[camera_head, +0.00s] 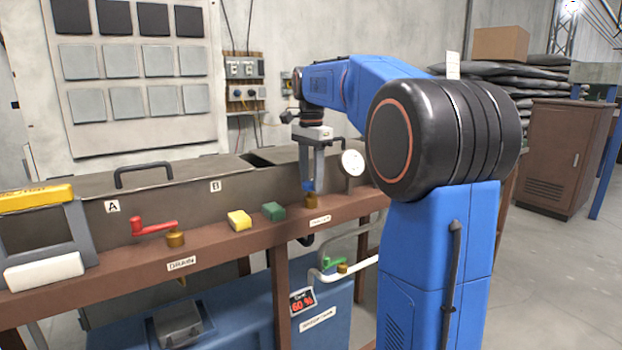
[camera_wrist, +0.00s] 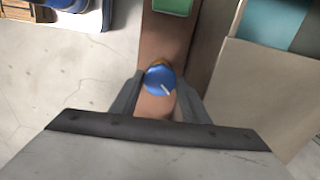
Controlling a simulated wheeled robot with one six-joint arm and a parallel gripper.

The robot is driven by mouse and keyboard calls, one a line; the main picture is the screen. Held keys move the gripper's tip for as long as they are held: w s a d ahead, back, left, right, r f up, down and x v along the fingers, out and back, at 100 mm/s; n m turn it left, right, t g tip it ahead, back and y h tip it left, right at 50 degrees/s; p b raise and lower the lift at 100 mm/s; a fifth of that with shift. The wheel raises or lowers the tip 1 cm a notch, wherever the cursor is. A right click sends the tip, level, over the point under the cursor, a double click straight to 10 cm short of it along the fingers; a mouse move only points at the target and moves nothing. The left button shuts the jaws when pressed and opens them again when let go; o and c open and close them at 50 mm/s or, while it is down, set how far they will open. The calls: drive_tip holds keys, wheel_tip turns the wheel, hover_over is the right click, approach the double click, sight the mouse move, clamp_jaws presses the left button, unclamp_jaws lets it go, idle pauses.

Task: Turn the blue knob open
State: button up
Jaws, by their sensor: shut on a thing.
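The blue knob (camera_wrist: 160,80) is round with a white mark on its face, and sits on a brass fitting at the brown rail. In the wrist view the mark points toward the lower right. In the head view only a small blue part of the knob (camera_head: 308,186) shows under my gripper, above the brass base. My gripper (camera_head: 314,182) points down over the knob. In the wrist view the fingers of my gripper (camera_wrist: 158,95) stand on either side of the knob, shut on it.
A red lever valve (camera_head: 154,227) stands left on the brown rail (camera_head: 225,245), with yellow (camera_head: 239,220) and green (camera_head: 273,211) blocks between it and my gripper. A white gauge (camera_head: 352,162) is close right of my gripper. A green-handled valve (camera_head: 330,263) is below.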

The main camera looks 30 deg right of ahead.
drive_tip(key=n, duration=0.6)
drive_tip(key=shift+n, duration=0.3)
drive_tip(key=n, duration=0.6)
drive_tip(key=shift+r, duration=0.1)
drive_tip(key=n, duration=0.5)
drive_tip(key=shift+n, duration=0.3)
drive_tip(key=n, duration=0.5)
drive_tip(key=shift+n, duration=0.4)
drive_tip(key=o, duration=0.8)
